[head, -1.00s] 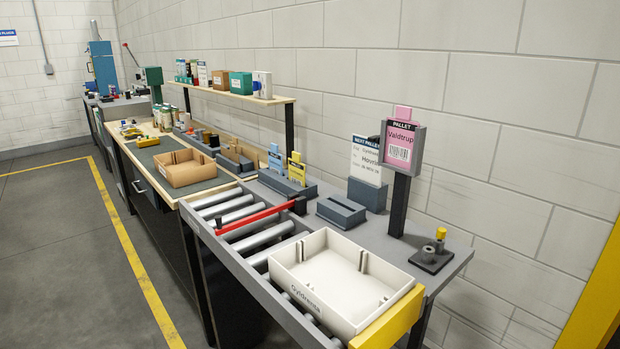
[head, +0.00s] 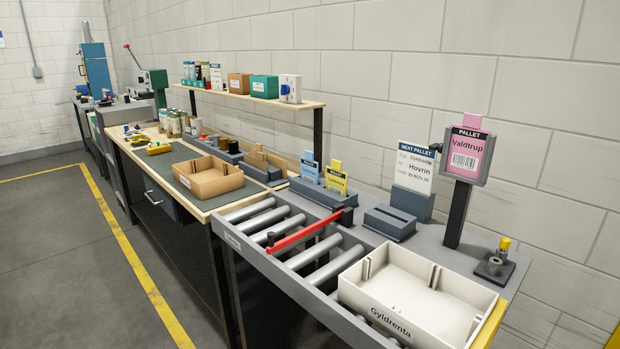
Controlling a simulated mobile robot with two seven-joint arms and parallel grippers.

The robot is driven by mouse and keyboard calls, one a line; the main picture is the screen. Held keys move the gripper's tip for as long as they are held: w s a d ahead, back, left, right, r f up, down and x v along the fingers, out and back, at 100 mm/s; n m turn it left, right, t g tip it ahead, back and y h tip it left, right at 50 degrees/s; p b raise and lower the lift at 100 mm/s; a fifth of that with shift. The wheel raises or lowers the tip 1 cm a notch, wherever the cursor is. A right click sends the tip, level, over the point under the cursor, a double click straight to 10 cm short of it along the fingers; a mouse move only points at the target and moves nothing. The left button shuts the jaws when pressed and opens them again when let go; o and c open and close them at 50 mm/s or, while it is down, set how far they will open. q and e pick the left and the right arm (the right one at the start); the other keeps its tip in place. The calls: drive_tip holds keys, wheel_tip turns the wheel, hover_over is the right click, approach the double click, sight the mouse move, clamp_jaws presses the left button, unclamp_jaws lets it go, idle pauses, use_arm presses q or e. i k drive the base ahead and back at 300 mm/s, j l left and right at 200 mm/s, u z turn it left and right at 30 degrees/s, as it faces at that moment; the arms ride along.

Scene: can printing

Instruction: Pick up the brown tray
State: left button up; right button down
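The brown tray (head: 207,185) sits on the dark mat (head: 183,155) on the wooden workbench, left of the roller conveyor. It is open-topped with low walls, and I see nothing inside it. Neither of my grippers shows in the head view.
A white tray labelled Gyldrenta (head: 391,320) sits on the rollers at the near right. A red bar (head: 297,234) crosses the rollers. Dark holders (head: 262,172) stand behind the brown tray. A shelf (head: 252,95) with boxes runs above. The floor in front (head: 75,270) is clear.

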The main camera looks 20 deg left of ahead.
sight(208, 176)
drive_tip(key=i+j+z, duration=0.2)
drive_tip(key=j, duration=0.55)
drive_tip(key=i+j+z, duration=0.2)
drive_tip(key=j, duration=0.6)
drive_tip(key=i+j+z, duration=0.2)
drive_tip(key=j, duration=0.55)
drive_tip(key=j+z, duration=0.2)
drive_tip(key=j, duration=0.6)
drive_tip(key=k, duration=0.05)
